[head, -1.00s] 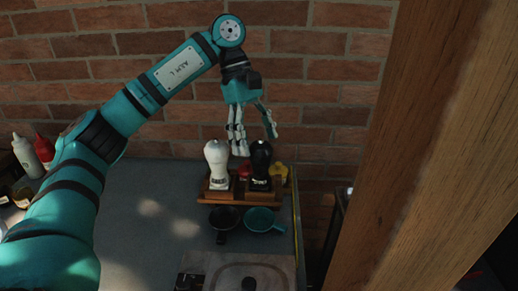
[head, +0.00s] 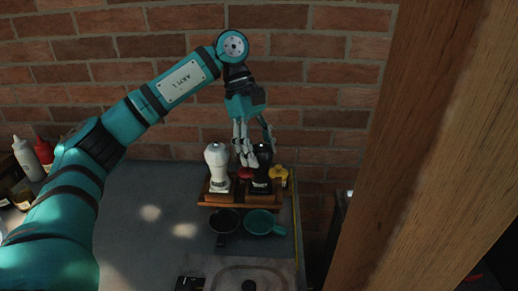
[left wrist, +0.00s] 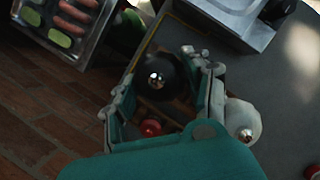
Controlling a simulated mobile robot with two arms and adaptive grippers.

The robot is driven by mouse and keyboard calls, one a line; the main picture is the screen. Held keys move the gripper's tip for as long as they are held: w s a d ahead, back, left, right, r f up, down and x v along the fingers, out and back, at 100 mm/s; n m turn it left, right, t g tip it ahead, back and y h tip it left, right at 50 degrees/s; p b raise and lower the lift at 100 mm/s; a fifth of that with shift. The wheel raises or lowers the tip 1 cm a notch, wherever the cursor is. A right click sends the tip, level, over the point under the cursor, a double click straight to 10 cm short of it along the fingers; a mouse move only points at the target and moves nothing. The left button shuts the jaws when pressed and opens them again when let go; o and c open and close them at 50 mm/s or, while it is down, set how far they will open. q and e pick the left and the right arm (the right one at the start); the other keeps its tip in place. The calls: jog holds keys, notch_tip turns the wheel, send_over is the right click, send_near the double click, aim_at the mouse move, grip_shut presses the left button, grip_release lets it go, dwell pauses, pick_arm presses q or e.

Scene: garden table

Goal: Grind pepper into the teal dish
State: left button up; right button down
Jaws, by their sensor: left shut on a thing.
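The black mill (head: 262,183) stands upright on a wooden stand (head: 225,202) in the head view, its upper part partly hidden by fingers. My left gripper (head: 257,153) reaches down from above and is shut on this mill. In the left wrist view the round black top of the mill (left wrist: 160,74) sits between the fingers. The teal dish (head: 261,222) with a handle lies on the table in front of the stand, with nothing visible in it. My right gripper is not in view.
A white mill (head: 216,165) stands left of the black one and shows close beside the fingers in the left wrist view (left wrist: 244,117). Red (head: 244,172) and yellow (head: 279,174) items are behind. A dark dish (head: 223,221) is left of the teal one. A wooden post (head: 430,150) blocks the right.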

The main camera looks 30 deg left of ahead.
pick_arm(q)
jog(key=shift+n+b, duration=0.3)
jog(key=shift+n, duration=0.2)
jog(key=shift+f+n+t+b, duration=0.1)
jog(key=shift+n+t+b, duration=0.25)
jog(key=shift+n+t, duration=0.2)
jog(key=n+t+b, duration=0.1)
jog(key=n, duration=0.1)
jog(key=shift+s+n, duration=0.1)
jog(key=shift+n, duration=0.25)
jog(key=n+t, duration=0.1)
jog(key=n, duration=0.1)
jog(key=n+b, duration=0.1)
jog(key=n, duration=0.1)
jog(key=shift+s+n+t, duration=0.1)
jog(key=shift+n+t, duration=0.25)
jog(key=shift+n, duration=0.05)
jog(key=o, duration=1.2)
jog(key=shift+y, duration=0.3)
jog(key=shift+c, duration=0.2)
jog(key=v, duration=1.2)
